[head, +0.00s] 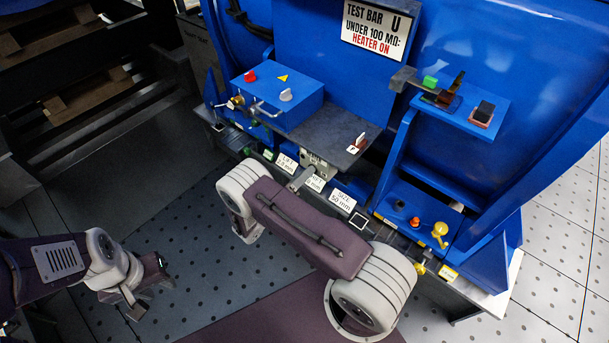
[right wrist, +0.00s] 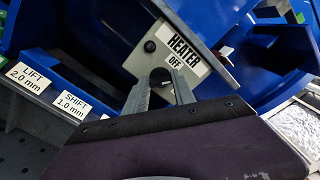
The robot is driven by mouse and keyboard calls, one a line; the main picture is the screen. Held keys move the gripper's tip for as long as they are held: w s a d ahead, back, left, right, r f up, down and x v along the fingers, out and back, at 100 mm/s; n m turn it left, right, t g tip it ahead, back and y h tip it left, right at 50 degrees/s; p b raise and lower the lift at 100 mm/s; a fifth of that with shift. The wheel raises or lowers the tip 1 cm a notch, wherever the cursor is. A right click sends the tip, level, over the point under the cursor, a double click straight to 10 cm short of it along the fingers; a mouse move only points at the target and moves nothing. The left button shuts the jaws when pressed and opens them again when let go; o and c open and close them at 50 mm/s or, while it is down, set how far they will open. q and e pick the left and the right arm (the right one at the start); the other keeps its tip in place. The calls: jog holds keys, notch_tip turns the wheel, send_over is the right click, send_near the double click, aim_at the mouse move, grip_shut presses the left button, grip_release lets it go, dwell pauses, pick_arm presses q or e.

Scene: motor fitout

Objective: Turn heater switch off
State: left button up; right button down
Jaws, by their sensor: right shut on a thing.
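The heater switch is a dark round knob (right wrist: 160,76) on a small grey box (right wrist: 148,52) with a white "HEATER / OFF" label (right wrist: 176,50) beside it. My right gripper (right wrist: 160,84) is shut on the knob, one grey finger on each side. The knob's pointing direction is hidden by the fingers. In the head view the grey box (head: 317,164) hangs under the dark shelf, and my right arm covers much of the area in front. My left gripper (head: 145,292) is low at the left, away from the bench; its finger gap is unclear.
A sign (head: 377,27) reads "UNDER 100 MΩ: HEATER ON". A blue box (head: 282,98) with a red knob and a grey knob stands left of the dark shelf (head: 338,132). LIFT, SHIFT and SIZE cards (head: 341,200) line the front.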

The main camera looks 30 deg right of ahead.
jog(key=n, duration=0.7)
jog(key=shift+f, duration=0.15)
dwell(0.5)
jog(key=c, duration=1)
grip_release()
jog(key=shift+c, duration=0.2)
jog(key=v, duration=0.9)
jog(key=shift+a, duration=0.1)
